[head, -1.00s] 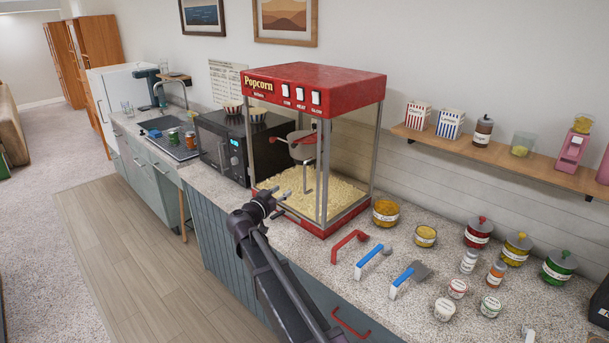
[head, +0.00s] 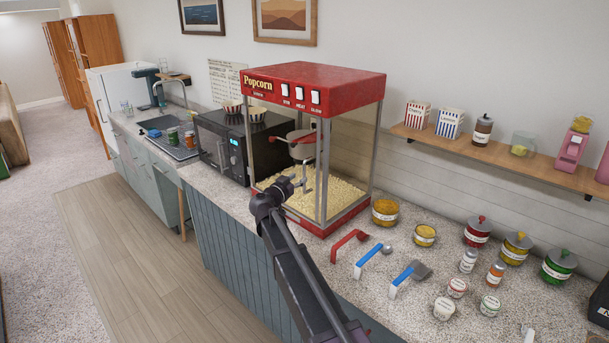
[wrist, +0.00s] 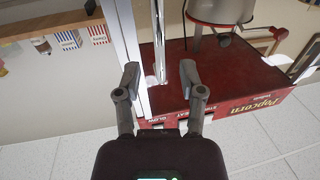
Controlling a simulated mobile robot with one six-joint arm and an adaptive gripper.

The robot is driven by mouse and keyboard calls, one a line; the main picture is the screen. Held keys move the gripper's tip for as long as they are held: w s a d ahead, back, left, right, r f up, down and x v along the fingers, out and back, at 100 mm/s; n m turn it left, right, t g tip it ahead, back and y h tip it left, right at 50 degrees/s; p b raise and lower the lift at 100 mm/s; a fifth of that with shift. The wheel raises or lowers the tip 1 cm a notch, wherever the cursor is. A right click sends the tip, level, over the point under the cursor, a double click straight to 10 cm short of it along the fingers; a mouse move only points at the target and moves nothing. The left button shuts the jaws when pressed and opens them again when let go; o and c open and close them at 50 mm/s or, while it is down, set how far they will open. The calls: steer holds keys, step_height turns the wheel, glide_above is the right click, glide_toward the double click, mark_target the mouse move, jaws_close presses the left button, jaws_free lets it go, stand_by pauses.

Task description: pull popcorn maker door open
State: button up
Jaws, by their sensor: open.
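The popcorn maker (head: 315,78) is a red-topped, clear-sided cabinet on the counter, with popcorn (head: 343,197) and a kettle (head: 302,147) inside. Its glass door is hard to make out, and I cannot tell whether it stands ajar. My gripper (head: 293,184) is in front of the lower part of the cabinet. In the wrist view, which looks upside down, my gripper (wrist: 160,80) is open and empty. A thin silver upright bar (wrist: 159,40) shows between the fingertips, beside a wider pale post (wrist: 128,45); contact is not visible.
A microwave (head: 222,148) stands left of the popcorn maker. Right of it are a yellow tub (head: 385,212), a red-handled scoop (head: 348,243), blue-handled tools (head: 371,259) and several jars. A shelf (head: 500,160) runs along the wall. The wooden floor (head: 130,240) left of the counter is clear.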

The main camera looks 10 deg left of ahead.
mark_target(304, 192)
steer(key=shift+x, duration=2.25)
jaws_close()
